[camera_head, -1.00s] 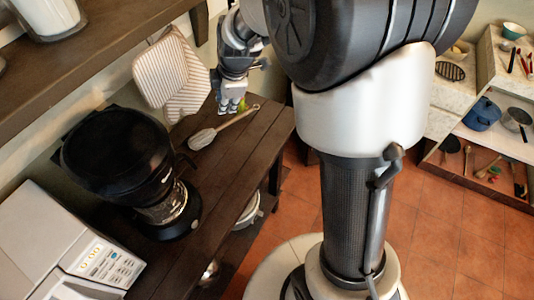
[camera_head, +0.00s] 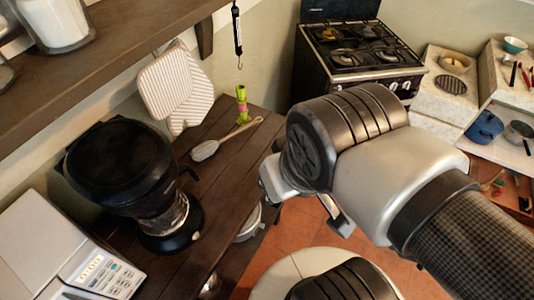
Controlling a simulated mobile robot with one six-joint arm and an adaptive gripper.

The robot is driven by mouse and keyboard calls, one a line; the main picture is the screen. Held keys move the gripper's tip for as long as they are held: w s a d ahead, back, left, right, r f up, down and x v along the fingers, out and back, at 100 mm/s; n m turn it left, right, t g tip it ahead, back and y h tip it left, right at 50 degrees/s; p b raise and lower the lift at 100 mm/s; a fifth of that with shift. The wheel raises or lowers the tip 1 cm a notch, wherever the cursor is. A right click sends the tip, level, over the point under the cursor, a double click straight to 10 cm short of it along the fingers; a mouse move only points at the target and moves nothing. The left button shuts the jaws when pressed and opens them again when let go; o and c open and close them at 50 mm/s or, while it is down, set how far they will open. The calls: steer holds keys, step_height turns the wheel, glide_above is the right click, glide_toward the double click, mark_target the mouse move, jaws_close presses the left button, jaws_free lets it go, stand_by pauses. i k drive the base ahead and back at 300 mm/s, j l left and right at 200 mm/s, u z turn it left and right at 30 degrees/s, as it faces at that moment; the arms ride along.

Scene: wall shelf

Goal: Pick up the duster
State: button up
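A brush-like thing with a pale oval head (camera_head: 205,150) and a wooden handle lies on the dark wooden counter (camera_head: 225,185). Its handle points to the upper right. A small bright green thing (camera_head: 242,103) stands at the far end of the counter, near the handle tip. I cannot tell for sure which of these is the duster. My arm fills the right middle of the view, and its nearest parts are right of the counter edge.
A black coffee grinder (camera_head: 120,160) and a white microwave (camera_head: 40,240) stand on the counter. Striped oven mitts (camera_head: 165,85) hang on the wall. A wooden shelf (camera_head: 120,50) juts out above. A stove (camera_head: 355,60) stands at the back. The counter around the brush is clear.

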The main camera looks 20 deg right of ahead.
mark_target(206, 149)
steer(key=i+j+z, duration=0.1)
steer(key=z, duration=0.3)
steer(key=i+j+z, duration=0.1)
steer(key=z, duration=0.25)
steer(key=j+z, duration=0.25)
steer(key=z, duration=0.15)
